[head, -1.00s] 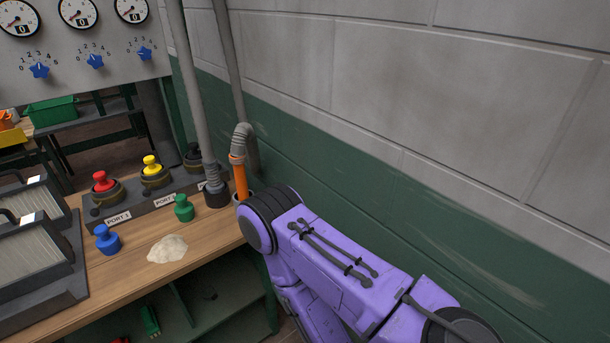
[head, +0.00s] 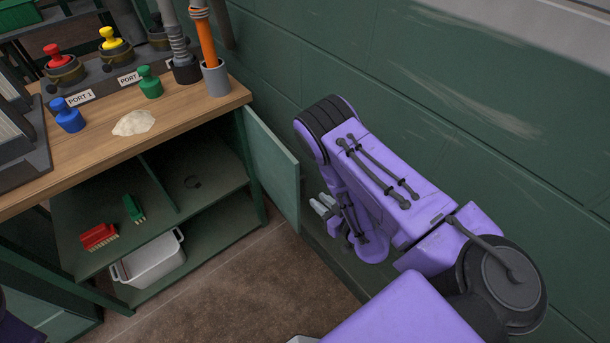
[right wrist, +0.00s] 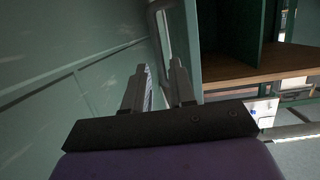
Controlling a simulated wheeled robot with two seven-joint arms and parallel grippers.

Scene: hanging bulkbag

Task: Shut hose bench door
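The hose bench (head: 190,110) has a wooden top and a green open-fronted cabinet. Its right-hand green door (head: 272,165) stands swung open, out from the cabinet front near the wall. My right gripper (head: 318,206) is just right of the door's free edge, on the wall side, in the head view. In the right wrist view its two fingers (right wrist: 157,85) stand apart, so it is open. A grey bar (right wrist: 157,35), seemingly a handle, shows beyond the fingertips; I cannot tell whether they touch it. My left gripper is not in view.
The green wall (head: 440,120) runs close along the right. Inside the cabinet are a red brush (head: 98,236), a green brush (head: 133,208) and a white bin (head: 150,260). The brown floor (head: 270,285) before the bench is clear. An orange hose (head: 206,40) stands at the bench corner.

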